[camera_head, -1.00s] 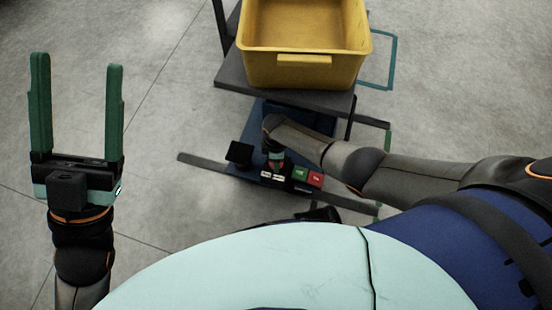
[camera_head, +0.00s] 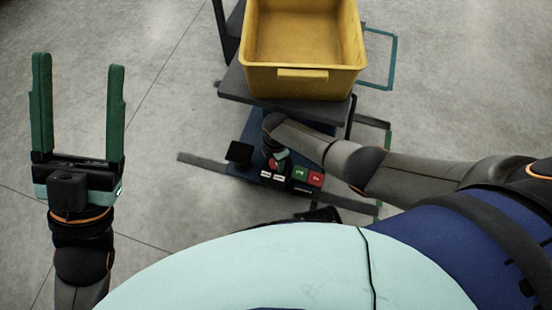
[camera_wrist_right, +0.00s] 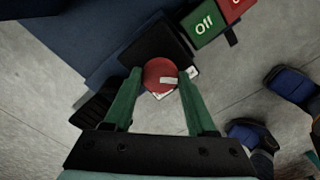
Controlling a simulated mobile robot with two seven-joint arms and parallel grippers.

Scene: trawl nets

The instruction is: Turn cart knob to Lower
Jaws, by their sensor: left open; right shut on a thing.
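The red cart knob (camera_wrist_right: 158,72) with a white mark on it sits between the two green fingers of my right gripper (camera_wrist_right: 159,90) in the right wrist view. The gripper is shut on the knob. White labels beside the knob are partly hidden and cannot be read. In the head view the red knob (camera_head: 275,163) shows small under my right wrist, on the cart's control panel. The cart platform (camera_head: 240,92) carries a yellow bin (camera_head: 304,83). My left gripper (camera_head: 80,105) is open and empty at the far left, away from the cart.
A black box (camera_head: 239,153) stands left of the panel. Grey floor is clear at the left, around my left gripper.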

